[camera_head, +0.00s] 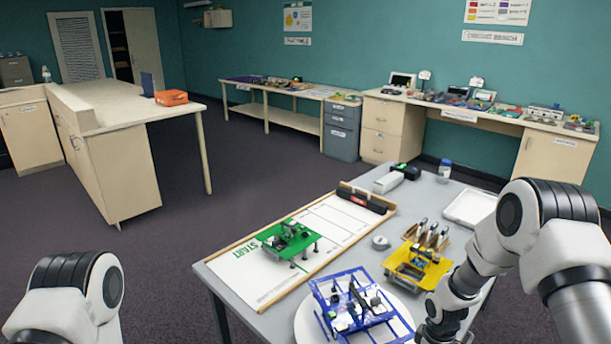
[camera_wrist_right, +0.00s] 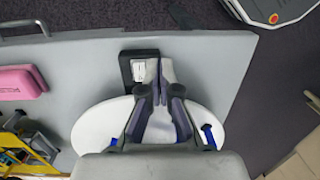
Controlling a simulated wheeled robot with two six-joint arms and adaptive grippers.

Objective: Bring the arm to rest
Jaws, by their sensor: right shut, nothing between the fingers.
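My right arm (camera_head: 490,250) comes in from the right in the head view and reaches down over the near part of the grey table (camera_head: 213,272). Its hand is cut off by the lower edge there. In the right wrist view my right gripper (camera_wrist_right: 158,90) is shut and empty, above a white round plate (camera_wrist_right: 88,125). Its fingertips overlap a small black item with a white face (camera_wrist_right: 138,70); I cannot tell whether they touch. My left arm (camera_head: 75,295) shows at the lower left of the head view, and its gripper is out of view.
A blue-framed model (camera_head: 350,305) sits on the round plate. A yellow model (camera_head: 418,267) and a green model (camera_head: 288,238) stand nearby, the green one on a white START board (camera_head: 255,275). A pink case (camera_wrist_right: 18,82) lies at the left in the wrist view.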

